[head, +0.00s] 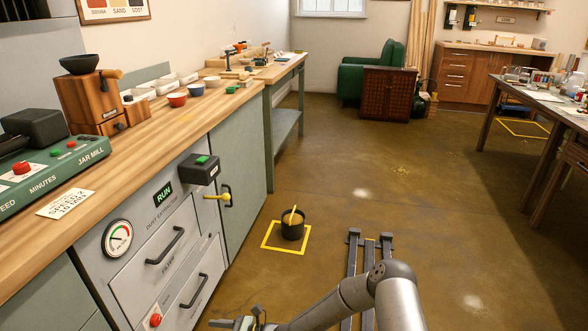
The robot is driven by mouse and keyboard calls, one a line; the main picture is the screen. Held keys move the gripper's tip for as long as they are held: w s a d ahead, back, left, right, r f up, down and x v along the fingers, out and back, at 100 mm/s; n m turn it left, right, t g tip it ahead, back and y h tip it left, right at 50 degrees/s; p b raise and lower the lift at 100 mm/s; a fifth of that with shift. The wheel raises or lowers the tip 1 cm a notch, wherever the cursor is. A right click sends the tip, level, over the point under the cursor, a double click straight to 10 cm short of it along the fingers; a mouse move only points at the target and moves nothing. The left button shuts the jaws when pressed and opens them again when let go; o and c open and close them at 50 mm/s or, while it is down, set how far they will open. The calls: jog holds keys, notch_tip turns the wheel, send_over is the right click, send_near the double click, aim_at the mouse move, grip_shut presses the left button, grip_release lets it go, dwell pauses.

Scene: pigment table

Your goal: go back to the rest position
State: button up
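My arm reaches in from the bottom right of the head view and stretches left, low in front of the grey cabinets. My gripper (226,323) is at its left end, at the bottom edge of the picture and partly cut off. It is near the lower drawer (196,288) of the dust extraction unit. Nothing can be seen in it, and its fingers are too small and cropped to tell whether they are apart.
The wooden counter (150,140) carries a jar mill (60,170), a grinder (95,105) and small bowls. A black bucket (292,230) stands within a yellow floor square. Dark floor rails (352,270) run beside my arm. A worktable (545,105) stands right; the middle floor is clear.

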jog(key=s+d+r+n+h+p, duration=0.5)
jog(key=d+r, duration=0.7)
jog(key=r, duration=0.5)
jog(key=s+d+r+n+h+p, duration=0.6)
jog(key=s+d+r+n+p, duration=0.2)
jog(key=d+r, duration=0.5)
jog(key=s+d+r+n+h+p, duration=0.6)
jog(key=d+r, duration=0.7)
jog(key=r, duration=0.8)
jog(key=s+n+p, duration=0.1)
jog(key=n+p, duration=0.1)
jog(key=n, duration=0.1)
jog(key=shift+s+d, duration=0.15)
jog(key=shift+s, duration=0.05)
